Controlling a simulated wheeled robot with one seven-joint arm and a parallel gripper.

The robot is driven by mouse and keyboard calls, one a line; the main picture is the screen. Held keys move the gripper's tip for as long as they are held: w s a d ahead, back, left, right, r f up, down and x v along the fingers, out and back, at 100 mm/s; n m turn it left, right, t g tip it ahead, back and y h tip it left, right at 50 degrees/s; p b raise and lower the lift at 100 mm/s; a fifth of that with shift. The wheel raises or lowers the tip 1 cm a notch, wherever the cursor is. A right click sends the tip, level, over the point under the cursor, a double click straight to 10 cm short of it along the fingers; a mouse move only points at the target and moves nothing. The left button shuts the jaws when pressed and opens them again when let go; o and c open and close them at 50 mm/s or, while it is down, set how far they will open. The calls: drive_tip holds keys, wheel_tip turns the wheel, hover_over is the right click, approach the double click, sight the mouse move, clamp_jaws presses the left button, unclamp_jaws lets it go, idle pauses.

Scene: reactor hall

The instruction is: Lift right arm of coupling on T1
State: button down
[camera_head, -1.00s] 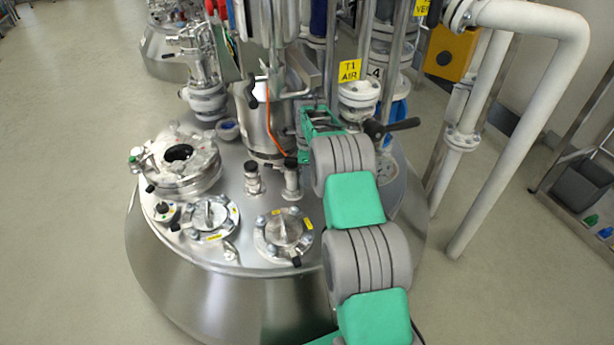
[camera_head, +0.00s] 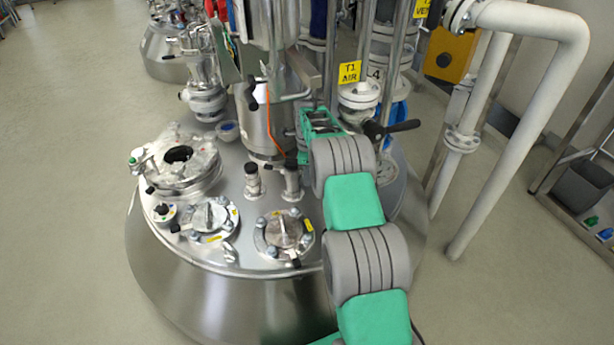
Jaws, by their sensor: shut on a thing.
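The steel vessel T1 (camera_head: 170,262) fills the middle of the head view. Its yellow label (camera_head: 349,72) reads "T1 AIR". The coupling stands at the steel column (camera_head: 265,130) at the back of the lid. A thin steel bar with a black grip (camera_head: 252,96) shows on its left side. My gripper (camera_head: 312,124) is just right of this column, at the end of my green and grey arm. It is shut on the coupling's right arm, which is mostly hidden behind my gripper and wrist. The fingertips are too small to make out.
A black lever (camera_head: 391,128) sticks out right of my wrist, close to it. A round open port (camera_head: 178,160), two flanged covers (camera_head: 284,233) and short fittings stand on the lid. White pipes (camera_head: 524,130) rise at the right. The floor at left is clear.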

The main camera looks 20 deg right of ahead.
drive_tip(key=shift+w+r+g+h+p, duration=0.1)
drive_tip(key=shift+r+g+h+p, duration=0.2)
drive_tip(key=shift+r+h+p, duration=0.5)
drive_tip(key=shift+d+f+p, duration=0.1)
drive_tip(key=shift+d+p, duration=0.05)
drive_tip(key=shift+p, duration=1.1)
drive_tip(key=h+p, duration=0.1)
drive_tip(key=p, duration=0.1)
drive_tip(key=shift+d+g+p, duration=0.1)
drive_tip(key=shift+g+p, duration=0.2)
drive_tip(key=shift+f, duration=0.25)
drive_tip(key=c, duration=1.3)
unclamp_jaws()
drive_tip(key=shift+f, duration=0.1)
drive_tip(key=shift+p, duration=0.35)
drive_tip(key=p+v, duration=0.7)
drive_tip(key=v, duration=0.1)
drive_tip(key=shift+f, duration=0.1)
